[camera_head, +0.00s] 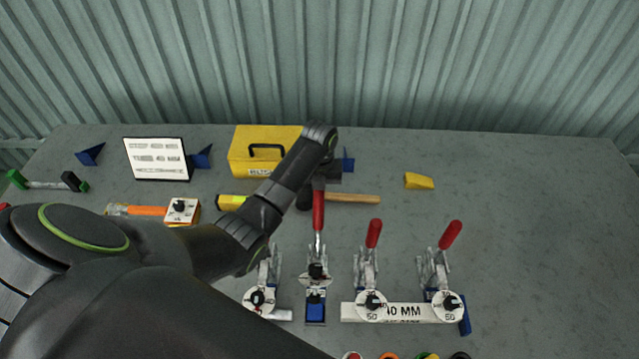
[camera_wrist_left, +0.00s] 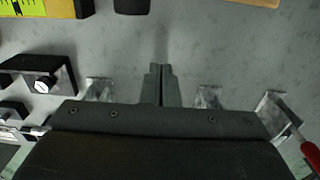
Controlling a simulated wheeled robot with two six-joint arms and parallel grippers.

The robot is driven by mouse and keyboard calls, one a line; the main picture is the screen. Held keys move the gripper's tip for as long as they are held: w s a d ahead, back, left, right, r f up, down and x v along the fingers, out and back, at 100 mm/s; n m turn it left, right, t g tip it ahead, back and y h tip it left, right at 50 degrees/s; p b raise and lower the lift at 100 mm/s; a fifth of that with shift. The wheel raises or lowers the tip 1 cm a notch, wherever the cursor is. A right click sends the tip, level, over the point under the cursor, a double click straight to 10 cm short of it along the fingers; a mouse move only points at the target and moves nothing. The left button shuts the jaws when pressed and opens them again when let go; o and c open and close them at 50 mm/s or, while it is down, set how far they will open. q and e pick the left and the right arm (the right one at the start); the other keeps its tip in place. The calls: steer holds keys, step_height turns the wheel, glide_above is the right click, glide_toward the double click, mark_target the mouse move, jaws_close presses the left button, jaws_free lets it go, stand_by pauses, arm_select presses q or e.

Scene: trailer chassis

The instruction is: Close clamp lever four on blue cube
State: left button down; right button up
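A row of several toggle clamps stands on the grey bench. The blue cube (camera_head: 316,312) sits under the second clamp from the left (camera_head: 316,277), whose red lever (camera_head: 318,211) stands upright. Two other red levers, at the third clamp (camera_head: 373,234) and the rightmost clamp (camera_head: 450,235), lean up and right. The leftmost clamp (camera_head: 259,297) is partly behind my arm. My left gripper (camera_head: 320,182) is over the top of the second clamp's lever; contact is unclear. In the left wrist view its fingers (camera_wrist_left: 161,86) are together, with nothing visible between them. My right gripper is out of view.
Behind the clamps lie a wooden-handled tool (camera_head: 352,198), a yellow toolbox (camera_head: 250,165) and a yellow wedge (camera_head: 419,181). A white sign (camera_head: 156,158) stands at back left. A long block marked 40 MM (camera_head: 405,312) lies under the right clamps. The bench's right side is clear.

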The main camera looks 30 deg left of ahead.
mark_target(318, 198)
arm_select(q)
steer(key=shift+s+d+r+p, duration=0.1)
steer(key=shift+s+r+p, duration=0.15)
steer(key=shift+r+p, duration=0.25)
steer(key=shift+s+d+r+p, duration=0.1)
steer(key=shift+s+r+p, duration=0.1)
steer(key=shift+r+p, duration=0.25)
steer(key=shift+f, duration=0.1)
steer(key=shift+s+d+r, duration=0.35)
steer(key=shift+s+r, duration=0.15)
steer(key=shift+s, duration=0.2)
steer(key=shift+s+d+r, duration=0.35)
steer(key=shift+s+r, duration=0.15)
steer(key=shift+s, duration=0.2)
steer(key=shift+s+d+r, duration=0.2)
steer(key=shift+s+d, duration=0.05)
steer(key=shift+s, duration=0.25)
steer(key=shift+s+d+r, duration=0.2)
steer(key=shift+s+d, duration=0.05)
steer(key=shift+s, duration=0.3)
steer(key=shift+s+d+r, duration=0.2)
steer(key=shift+s+d, duration=0.05)
steer(key=shift+s, duration=0.35)
